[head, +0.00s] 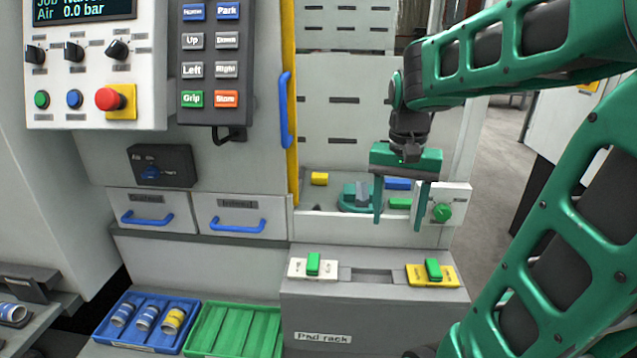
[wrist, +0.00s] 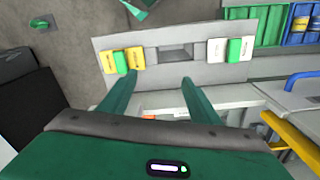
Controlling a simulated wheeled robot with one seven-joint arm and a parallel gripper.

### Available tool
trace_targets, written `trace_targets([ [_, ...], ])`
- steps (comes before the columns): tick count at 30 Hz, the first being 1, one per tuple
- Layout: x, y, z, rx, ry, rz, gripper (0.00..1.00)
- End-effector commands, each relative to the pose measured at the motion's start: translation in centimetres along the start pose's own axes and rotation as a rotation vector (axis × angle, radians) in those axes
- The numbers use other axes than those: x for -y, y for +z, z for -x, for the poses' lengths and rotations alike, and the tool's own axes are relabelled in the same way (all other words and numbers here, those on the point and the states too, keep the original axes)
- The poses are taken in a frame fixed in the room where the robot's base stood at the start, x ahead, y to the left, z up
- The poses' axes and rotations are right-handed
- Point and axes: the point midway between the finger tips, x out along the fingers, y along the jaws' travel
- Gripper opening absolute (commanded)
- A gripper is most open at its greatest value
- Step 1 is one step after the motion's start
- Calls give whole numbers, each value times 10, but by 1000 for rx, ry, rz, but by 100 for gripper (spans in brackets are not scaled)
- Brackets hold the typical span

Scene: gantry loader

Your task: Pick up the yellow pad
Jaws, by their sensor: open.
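The yellow pad (head: 445,283) sits at the right end of the grey rack in the head view, with a green grip block (head: 433,268) standing on it. In the wrist view the yellow pad (wrist: 136,58) is at the rack's left, beyond my left fingertip, its green block (wrist: 120,62) in the middle. My gripper (head: 400,224) points down, open and empty, with its fingers well apart. It hangs above the rack and left of the yellow pad in the head view. My fingertips (wrist: 155,82) touch nothing that I can see.
The rack (head: 322,338) also holds a white pad (head: 298,268) with a green block at left and an empty recess (head: 372,275) between. A machine bay with small coloured blocks lies behind my gripper. A white panel with a green button (head: 442,212) stands close beside it.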

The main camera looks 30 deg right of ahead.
Motion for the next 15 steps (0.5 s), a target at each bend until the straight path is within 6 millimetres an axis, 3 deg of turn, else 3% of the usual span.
trace_targets([
  [1, 16, -22, 7, -1, 4, -49, 57],
  [7, 81, -100, 28, -3, -5, -261, 57],
  [15, 166, -196, 30, 27, -47, -548, 57],
])
